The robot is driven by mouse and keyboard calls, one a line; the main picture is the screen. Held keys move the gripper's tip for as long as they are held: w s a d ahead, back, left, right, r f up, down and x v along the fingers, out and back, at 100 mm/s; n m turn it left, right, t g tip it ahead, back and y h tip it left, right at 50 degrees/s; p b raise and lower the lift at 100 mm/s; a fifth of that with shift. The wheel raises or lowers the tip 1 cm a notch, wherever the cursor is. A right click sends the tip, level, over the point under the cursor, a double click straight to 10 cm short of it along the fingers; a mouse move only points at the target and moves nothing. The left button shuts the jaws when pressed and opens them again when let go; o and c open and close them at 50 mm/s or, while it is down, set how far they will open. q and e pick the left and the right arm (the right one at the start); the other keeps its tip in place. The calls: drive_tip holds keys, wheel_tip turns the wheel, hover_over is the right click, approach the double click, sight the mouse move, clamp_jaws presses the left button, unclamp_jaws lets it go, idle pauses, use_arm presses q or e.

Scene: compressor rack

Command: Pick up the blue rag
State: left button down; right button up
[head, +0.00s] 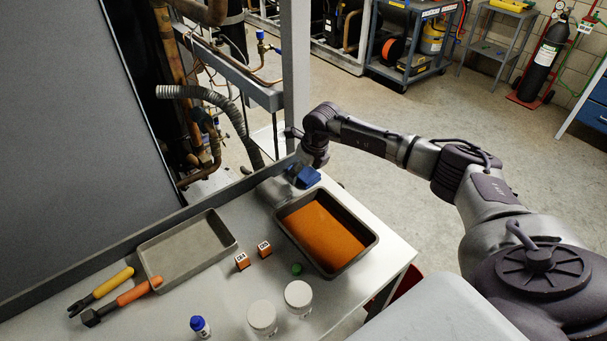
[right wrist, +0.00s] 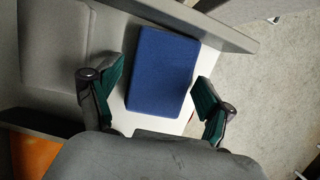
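The blue rag (head: 304,177) lies at the back right corner of the white table, just behind the tray of orange material. In the right wrist view the rag (right wrist: 162,70) looks like a flat, folded blue rectangle. My right gripper (head: 308,166) is above the rag, pointing down. In the right wrist view its two green-padded fingers (right wrist: 161,80) are spread wide, one on each side of the rag. I see no grip on it; whether a finger touches it I cannot tell. My left gripper is out of view.
A grey pad (head: 270,190) lies left of the rag. A tray (head: 368,249) with an orange filling is in front of it. An empty grey tray (head: 190,246), tools with orange and yellow handles (head: 138,292), white jars (head: 298,296) and small orange boxes (head: 242,261) share the table.

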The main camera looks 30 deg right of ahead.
sight(304, 172)
drive_tip(key=c, duration=0.7)
drive_tip(key=shift+r, duration=0.1)
drive_tip(key=shift+r, duration=0.35)
wheel_tip(304, 172, up, 4)
drive_tip(key=shift+f+b, duration=0.1)
drive_tip(key=shift+b, duration=0.45)
drive_tip(key=s+d+r+b, duration=0.1)
drive_tip(key=d+r, duration=0.1)
drive_tip(key=d, duration=0.1)
drive_tip(key=d+r+b, duration=0.1)
drive_tip(key=d+r, duration=0.1)
drive_tip(key=d, duration=0.2)
drive_tip(key=s+d+r, duration=0.1)
drive_tip(key=d+r, duration=0.2)
drive_tip(key=d, duration=0.1)
drive_tip(key=shift+s+d+b, duration=0.25)
drive_tip(key=shift+s+b, duration=0.05)
drive_tip(key=shift+b, duration=0.1)
